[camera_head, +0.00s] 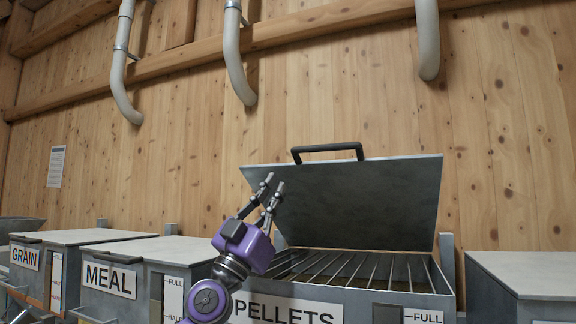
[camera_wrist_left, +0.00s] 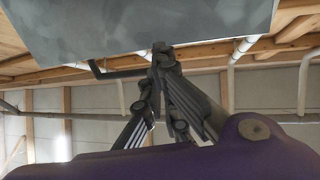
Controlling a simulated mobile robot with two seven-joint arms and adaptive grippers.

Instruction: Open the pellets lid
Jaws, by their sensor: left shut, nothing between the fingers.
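The pellets lid (camera_head: 350,200) is a grey metal plate that stands raised and tilted back above the bin marked PELLETS (camera_head: 290,308). Its black handle (camera_head: 328,149) is at the top edge. Bars of a grate (camera_head: 350,268) show across the bin's opening. My left gripper (camera_head: 273,184) is in front of the lid's left part, its fingers pointing up. In the left wrist view, the gripper (camera_wrist_left: 160,50) is shut and empty, with the lid (camera_wrist_left: 150,20) above it and the handle (camera_wrist_left: 115,73) behind. I cannot tell whether a finger touches the lid. My right gripper is not in view.
Another grey bin (camera_head: 530,275) stands at the right. Pale pipes (camera_head: 234,60) hang from the wooden wall above. The space above the left bins is clear.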

